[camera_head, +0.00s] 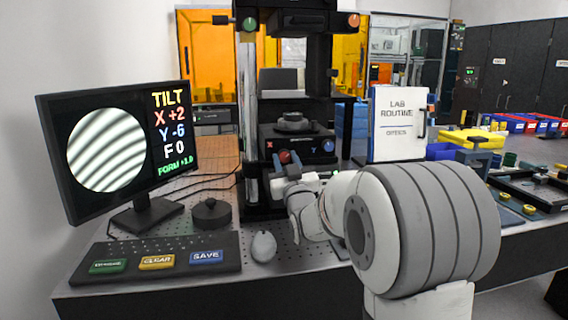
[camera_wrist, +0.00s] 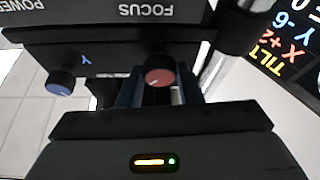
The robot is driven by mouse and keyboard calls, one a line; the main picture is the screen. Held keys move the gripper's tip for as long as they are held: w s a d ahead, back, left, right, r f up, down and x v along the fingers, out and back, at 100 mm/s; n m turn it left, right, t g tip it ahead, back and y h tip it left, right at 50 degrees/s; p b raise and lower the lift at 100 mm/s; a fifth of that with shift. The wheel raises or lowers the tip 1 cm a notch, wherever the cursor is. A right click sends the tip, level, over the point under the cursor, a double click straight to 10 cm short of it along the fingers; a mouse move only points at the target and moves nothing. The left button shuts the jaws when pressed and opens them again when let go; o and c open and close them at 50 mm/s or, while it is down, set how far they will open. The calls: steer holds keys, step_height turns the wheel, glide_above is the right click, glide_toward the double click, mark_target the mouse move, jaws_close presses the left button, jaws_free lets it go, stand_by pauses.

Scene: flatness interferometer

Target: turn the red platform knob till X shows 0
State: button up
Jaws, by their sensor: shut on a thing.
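The blue Y knob (camera_head: 328,146) is to the right, and shows at the left in the wrist view (camera_wrist: 61,80). The monitor (camera_head: 125,145) reads X +2, Y -6, F 0, with curved fringes in a round image.
A keyboard (camera_head: 150,272) with green, yellow and blue keys, a black puck-like dial (camera_head: 211,213) and a mouse (camera_head: 264,246) lie in front. A Lab Routine board (camera_head: 399,125) stands right of the instrument. Bins and trays fill the right side.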

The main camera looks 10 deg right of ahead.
steer(key=n+b, duration=0.1)
steer(key=n+y+b, duration=0.1)
steer(key=n+b, duration=0.1)
steer(key=shift+d+f+n+y, duration=0.1)
steer(key=shift+f+n+y, duration=0.15)
steer(key=shift+n+y, duration=0.15)
steer(key=shift+r+n+g+y+b, duration=0.25)
steer(key=shift+n+g+y+b, duration=0.25)
steer(key=shift+n+y+b, duration=0.65)
steer(key=shift+n+h+p, duration=0.25)
steer(key=shift+h+p, duration=0.05)
steer(key=shift+h, duration=0.05)
steer(key=o, duration=1)
steer(key=v, duration=0.7)
steer(key=shift+s+f, duration=0.15)
steer(key=shift+s, duration=0.2)
